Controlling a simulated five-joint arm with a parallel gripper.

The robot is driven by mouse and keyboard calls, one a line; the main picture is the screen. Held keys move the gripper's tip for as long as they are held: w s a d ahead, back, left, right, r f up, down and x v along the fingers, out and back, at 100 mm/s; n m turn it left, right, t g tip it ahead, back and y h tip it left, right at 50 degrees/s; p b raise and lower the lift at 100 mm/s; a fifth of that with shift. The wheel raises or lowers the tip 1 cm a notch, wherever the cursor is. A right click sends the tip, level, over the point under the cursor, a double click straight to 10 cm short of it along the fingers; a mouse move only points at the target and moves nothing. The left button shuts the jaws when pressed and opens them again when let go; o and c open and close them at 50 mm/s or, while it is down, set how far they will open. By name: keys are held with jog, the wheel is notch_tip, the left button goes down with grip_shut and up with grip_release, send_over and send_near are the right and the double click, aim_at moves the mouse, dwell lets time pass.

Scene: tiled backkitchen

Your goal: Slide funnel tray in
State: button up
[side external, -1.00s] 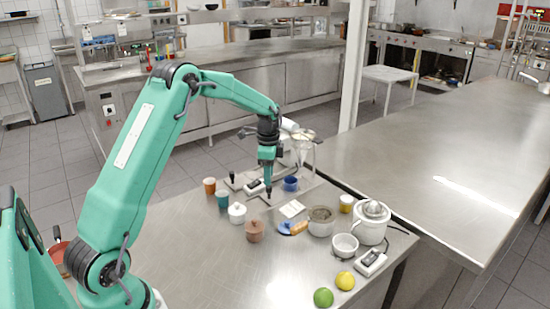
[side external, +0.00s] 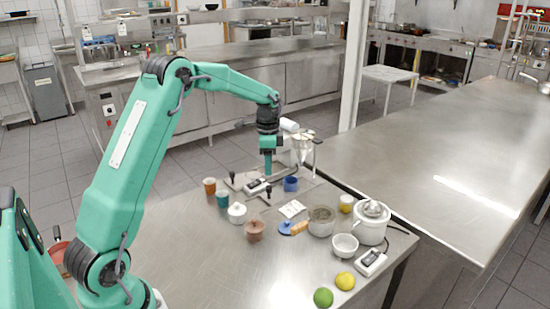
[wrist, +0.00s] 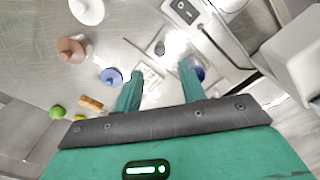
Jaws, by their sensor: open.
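A flat metal tray with a short upright black knob (side external: 268,189) lies on the steel table; I take it to be the funnel tray, but cannot tell for certain. The knob also shows in the wrist view (wrist: 160,48), ahead of the gap between my fingers. The stand with clear funnels (side external: 303,147) is behind and to the right. My gripper (side external: 268,172) is above the knob, apart from it. In the wrist view my gripper (wrist: 159,87) has its two green fingers spread with nothing between them. How far in the tray sits is unclear.
A scale with a display (side external: 256,186) and a second black knob (side external: 232,176) stand close by on the left. A blue cup (side external: 291,184) is close on the right. The front-left table is clear.

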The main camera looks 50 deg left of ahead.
aim_at(269, 187)
jog(key=shift+d+n, duration=0.1)
jog(key=shift+n, duration=1)
jog(key=shift+f, duration=0.15)
jog(key=shift+f, duration=3.85)
grip_shut()
